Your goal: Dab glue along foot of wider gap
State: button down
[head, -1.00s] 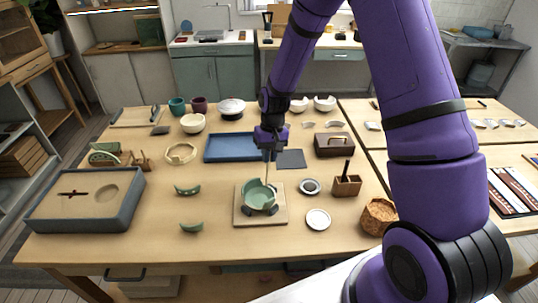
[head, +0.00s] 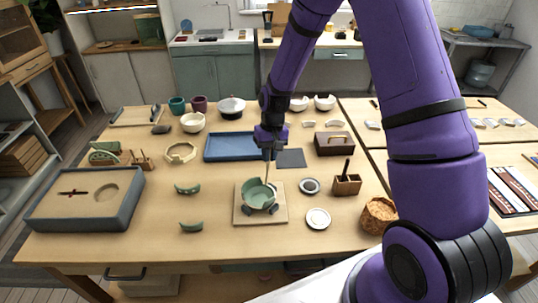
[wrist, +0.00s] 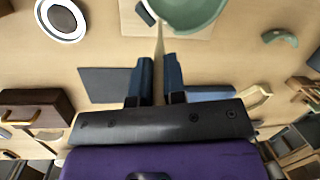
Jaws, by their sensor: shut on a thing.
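A green bowl (head: 257,195) with broken-out gaps in its rim sits on a square wooden board (head: 279,213), held by dark supports. My gripper (head: 268,152) is above its far side, shut on a thin pale stick (wrist: 159,62) that points down. The stick's lower end reaches the bowl's far rim; I cannot tell whether it touches. In the wrist view the bowl (wrist: 190,12) is cut by the top edge. Two green curved shards (head: 187,188) and (head: 191,226) lie to its left. I cannot make out any glue on the gap edges.
A small round dish (head: 310,186) and a white dish (head: 318,219) stand right of the board, with a wooden holder (head: 346,185) beyond. A blue tray (head: 230,147) and a dark mat (head: 291,158) lie behind. A grey-edged box (head: 88,205) stands left. The table's front is mostly clear.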

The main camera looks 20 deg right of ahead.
jog(key=shift+r, duration=0.15)
jog(key=shift+r, duration=3.95)
jog(key=shift+w, duration=0.15)
